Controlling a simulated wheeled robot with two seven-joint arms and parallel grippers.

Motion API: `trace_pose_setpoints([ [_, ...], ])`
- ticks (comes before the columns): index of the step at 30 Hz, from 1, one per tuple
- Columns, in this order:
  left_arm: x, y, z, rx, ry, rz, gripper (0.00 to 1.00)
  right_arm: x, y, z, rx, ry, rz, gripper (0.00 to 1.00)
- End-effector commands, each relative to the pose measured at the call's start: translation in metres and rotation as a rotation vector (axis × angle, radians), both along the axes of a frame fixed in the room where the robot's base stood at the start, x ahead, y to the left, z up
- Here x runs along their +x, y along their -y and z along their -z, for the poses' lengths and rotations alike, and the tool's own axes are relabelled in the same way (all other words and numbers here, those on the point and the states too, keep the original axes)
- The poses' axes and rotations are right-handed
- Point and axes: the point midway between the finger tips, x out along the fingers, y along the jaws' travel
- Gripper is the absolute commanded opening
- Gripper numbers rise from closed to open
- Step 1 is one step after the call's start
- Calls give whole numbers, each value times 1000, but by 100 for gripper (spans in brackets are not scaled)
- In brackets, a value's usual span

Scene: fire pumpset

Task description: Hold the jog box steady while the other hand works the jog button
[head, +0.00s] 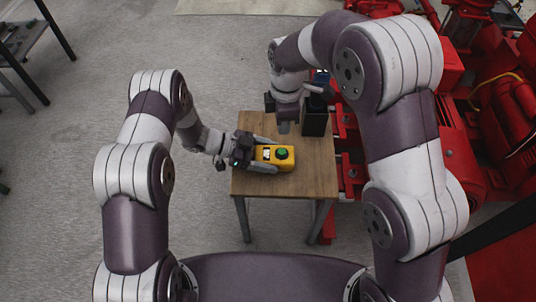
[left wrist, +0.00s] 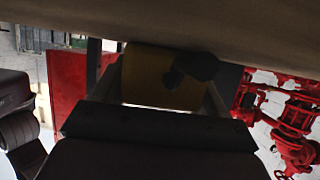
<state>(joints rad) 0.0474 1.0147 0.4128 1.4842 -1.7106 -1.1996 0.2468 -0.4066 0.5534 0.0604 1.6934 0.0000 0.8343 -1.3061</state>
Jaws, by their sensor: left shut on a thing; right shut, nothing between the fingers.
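The yellow jog box (head: 267,158) lies on a small wooden table, with its green jog button (head: 282,153) facing up. My left gripper (head: 263,155) comes in from the left and is shut on the box, one finger along each side. In the left wrist view the yellow box (left wrist: 148,75) shows dark between the fingers, with a dark shape over part of it. My right gripper (head: 284,128) is shut and empty, pointing down just beyond the box. It looks apart from the button; its height above the table is hard to judge.
The wooden table (head: 312,183) is bare in front of the box. A black open holder (head: 314,121) stands at its back right, close to my right gripper. Red pump machinery (head: 455,150) fills the right side. A dark bench (head: 22,45) stands far left.

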Motion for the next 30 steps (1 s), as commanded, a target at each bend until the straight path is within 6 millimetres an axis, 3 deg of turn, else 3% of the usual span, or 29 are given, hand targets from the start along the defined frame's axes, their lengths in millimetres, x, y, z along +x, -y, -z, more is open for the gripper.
trace_pose_setpoints([
  [17,0,0,0,-1,1,0,31,6,3,-5,-7,23,15,0],
  [23,0,0,0,-1,0,0,31,57,32,-46,-59,231,139,0],
  [28,0,0,0,-1,0,0,31,107,67,-106,-88,482,285,0],
  [30,0,0,0,-1,0,0,31,133,87,-103,-141,641,17,0],
])
